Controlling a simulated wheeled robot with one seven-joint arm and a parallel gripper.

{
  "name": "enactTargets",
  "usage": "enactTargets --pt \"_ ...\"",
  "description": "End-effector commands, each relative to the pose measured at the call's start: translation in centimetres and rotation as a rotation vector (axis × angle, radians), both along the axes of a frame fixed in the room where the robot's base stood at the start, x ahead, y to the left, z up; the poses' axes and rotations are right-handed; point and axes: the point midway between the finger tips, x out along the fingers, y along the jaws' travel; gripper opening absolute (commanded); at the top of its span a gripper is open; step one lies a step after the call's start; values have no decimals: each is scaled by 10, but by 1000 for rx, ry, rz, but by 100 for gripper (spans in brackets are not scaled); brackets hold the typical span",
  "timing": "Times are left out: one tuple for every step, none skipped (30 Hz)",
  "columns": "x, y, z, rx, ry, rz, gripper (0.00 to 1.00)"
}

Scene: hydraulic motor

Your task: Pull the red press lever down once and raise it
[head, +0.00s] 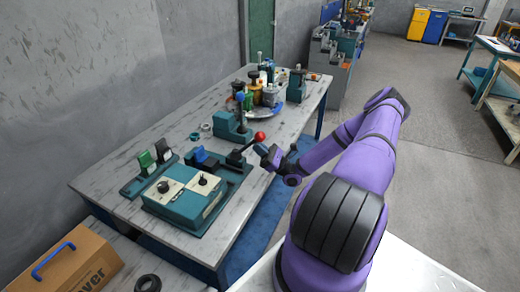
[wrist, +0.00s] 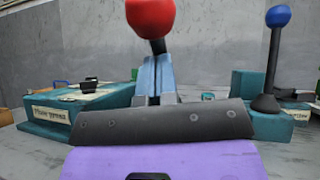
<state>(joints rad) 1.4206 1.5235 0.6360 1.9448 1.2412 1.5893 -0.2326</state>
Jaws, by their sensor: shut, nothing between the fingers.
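The red ball knob (head: 260,136) tops the dark press lever (head: 241,150), which rises at a slant toward my gripper from a teal base on the bench. In the wrist view the knob (wrist: 151,16) is large at the top centre, with a short piece of dark shaft under it. My gripper (head: 264,150) is just beside and slightly below the knob in the head view. Its fingers (wrist: 153,66) are together and empty, below the knob in the wrist view. I cannot tell whether they touch the knob or shaft.
A teal block with an upright blue-knobbed lever (head: 239,98) stands behind; that lever is at right in the wrist view (wrist: 278,16). A teal control box (head: 185,198) and a green-and-black switch unit (head: 150,170) are left. Bottles and parts crowd the bench's far end.

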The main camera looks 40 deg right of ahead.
Motion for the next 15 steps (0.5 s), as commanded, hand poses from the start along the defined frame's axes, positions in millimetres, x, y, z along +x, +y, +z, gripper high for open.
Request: enactTargets --pt "0 0 0 0 1 0 0" --pt "0 0 0 -1 2 0 0" --pt "0 0 1 -2 5 1 0" --pt "1 0 1 -4 9 1 0" --pt "1 0 2 -5 13 1 0" --pt "1 1 3 -9 21 1 0" --pt "2 1 4 -12 30 1 0" --pt "3 1 5 -17 41 2 0" --pt "4 2 7 -22 55 2 0" --pt "5 2 9 -26 69 2 0" --pt "6 3 10 -33 85 3 0" --pt "8 3 13 -40 107 3 0" --pt "9 4 15 -47 126 4 0" --pt "11 4 17 -55 147 3 0" --pt "13 5 19 -65 175 3 0"
